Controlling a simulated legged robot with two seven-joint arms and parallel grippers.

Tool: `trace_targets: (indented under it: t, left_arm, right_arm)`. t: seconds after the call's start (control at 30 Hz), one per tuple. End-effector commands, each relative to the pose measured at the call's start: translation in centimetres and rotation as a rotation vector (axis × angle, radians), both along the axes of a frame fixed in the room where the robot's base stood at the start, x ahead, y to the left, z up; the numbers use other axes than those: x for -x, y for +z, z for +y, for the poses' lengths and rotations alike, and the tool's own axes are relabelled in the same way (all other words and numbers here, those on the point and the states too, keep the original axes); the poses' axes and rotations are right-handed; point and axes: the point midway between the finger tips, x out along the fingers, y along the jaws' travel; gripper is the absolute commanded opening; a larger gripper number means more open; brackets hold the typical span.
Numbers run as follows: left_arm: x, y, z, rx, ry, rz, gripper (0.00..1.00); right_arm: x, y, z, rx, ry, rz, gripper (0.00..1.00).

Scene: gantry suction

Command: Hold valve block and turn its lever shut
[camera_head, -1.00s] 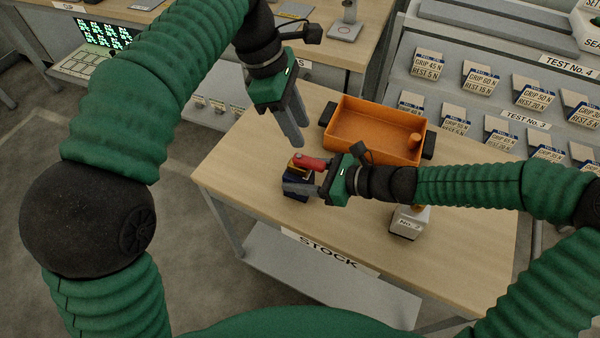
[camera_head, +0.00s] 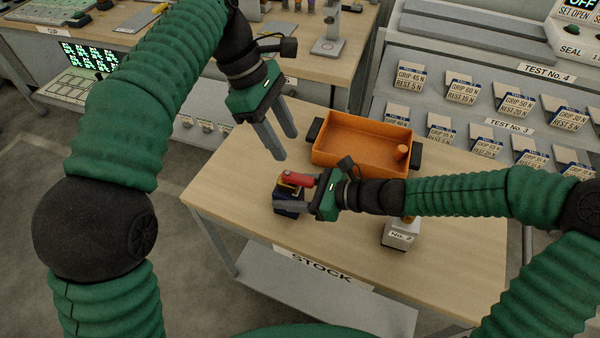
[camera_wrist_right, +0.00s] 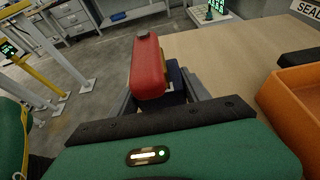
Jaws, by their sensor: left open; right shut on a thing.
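The valve block (camera_head: 287,208) is dark blue and sits on the wooden table near its left front part. Its red lever (camera_head: 298,180) lies on top and points toward my right gripper. My right gripper (camera_head: 291,203) is shut on the block from the right. In the right wrist view the red lever (camera_wrist_right: 148,68) stands large in front, with part of the blue block (camera_wrist_right: 176,80) behind it and the fingers mostly hidden. My left gripper (camera_head: 284,147) is open and empty, above the table behind the block, its fingers pointing down, apart from the lever.
An orange bin (camera_head: 362,145) stands behind the block, with an orange post inside. A pale block marked No. 2 (camera_head: 402,233) stands to the right, under my right arm. The table's left part (camera_head: 222,190) is clear. Test panels (camera_head: 450,110) rise behind at right.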

Motion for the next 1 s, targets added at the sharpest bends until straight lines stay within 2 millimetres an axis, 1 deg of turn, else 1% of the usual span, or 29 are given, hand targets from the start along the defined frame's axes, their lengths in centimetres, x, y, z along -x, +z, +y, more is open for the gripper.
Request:
trace_targets:
  t: [0.2,0.3,0.4,0.53,0.77,0.87,1.0]
  left_arm:
    - [0.9,-4.9,-1.9,-0.002,0.000,0.005,0.44]
    - [1.2,-7.0,-2.7,-0.002,0.000,0.003,0.44]
    - [1.4,-8.4,-3.2,-0.002,0.000,0.002,0.44]
    - [1.5,-9.3,-3.6,-0.001,0.001,0.000,0.44]
    - [1.5,-9.5,-3.6,-0.001,0.002,-0.001,0.44]
    - [1.5,-9.4,-3.6,-0.001,0.002,-0.001,0.32]
    - [1.5,-9.4,-3.6,-0.001,0.002,-0.001,0.14]
  right_arm:
    - [0.0,0.0,0.0,0.000,0.000,0.000,0.00]
    - [0.0,0.0,0.0,0.000,0.000,0.000,0.00]
    - [0.0,0.0,0.0,-0.001,0.000,0.000,0.00]
    - [0.0,0.0,0.0,-0.001,0.000,0.000,0.00]
    - [0.0,0.0,0.0,-0.001,0.000,0.000,0.00]
    - [0.0,0.0,0.0,-0.001,0.000,0.000,0.00]
    - [0.0,0.0,0.0,-0.001,0.000,0.000,0.00]
